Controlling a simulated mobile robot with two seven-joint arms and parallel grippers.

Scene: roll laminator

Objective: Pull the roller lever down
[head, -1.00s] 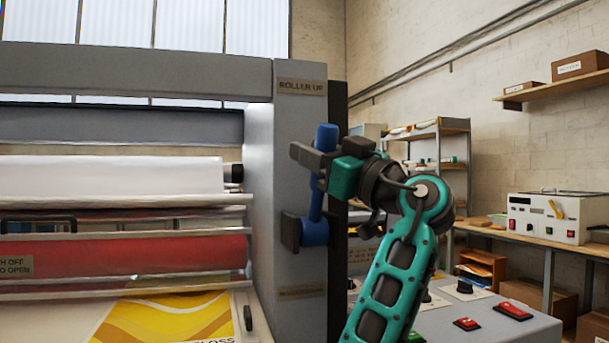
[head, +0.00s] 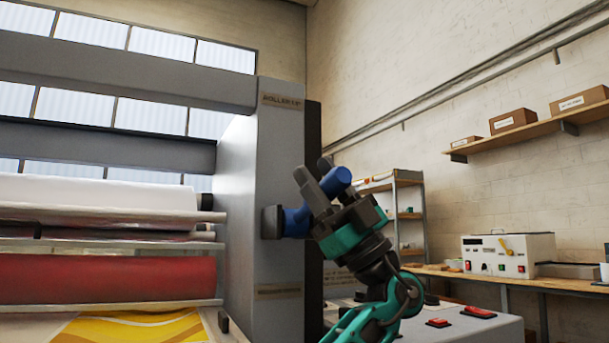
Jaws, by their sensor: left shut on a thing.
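The blue roller lever (head: 295,221) is on the grey end post of the laminator (head: 275,150). Its pivot sits at a dark block on the post, and the lever slants up and to the right from there. Its blue grip end (head: 339,175) shows beyond the fingers. My left gripper (head: 318,190) is shut on the lever near that end, its dark fingers across it. The fingers hide part of the lever. A label reading "ROLLER UP" (head: 283,102) is above the lever, and a lower label (head: 279,291) is too small to read. My right gripper is not in view.
Red switches (head: 478,312) sit on the grey panel to the lower right. A bench with a white control box (head: 508,255) stands at the right, below a wall shelf with boxes (head: 513,120). White (head: 100,193) and red rolls (head: 100,278) fill the left.

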